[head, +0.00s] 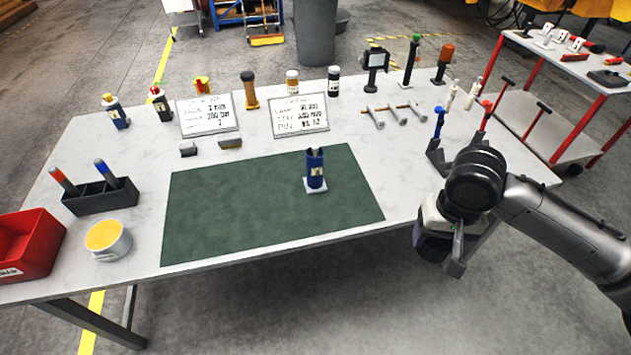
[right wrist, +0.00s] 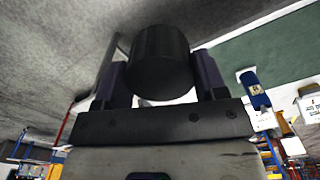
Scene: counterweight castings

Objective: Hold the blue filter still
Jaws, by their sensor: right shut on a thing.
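The blue filter (head: 316,170) stands upright on a small white base on the green mat (head: 240,205), near the mat's right side. It also shows in the right wrist view (right wrist: 254,90), at the right. Nothing touches it from my arms. My right gripper (head: 447,254) is off the table's front edge at the right, well apart from the filter. In the right wrist view its fingers are shut on a dark cylinder (right wrist: 160,62). In the head view that cylinder is mostly hidden by the gripper. My left gripper is in neither view.
Two printed signs (head: 299,114) and several bottles stand along the table's back. A red bin (head: 30,243), a round tub with yellow contents (head: 107,239) and a black marker holder (head: 99,197) are at the left. A red-framed cart (head: 548,125) stands at the right. The mat is otherwise clear.

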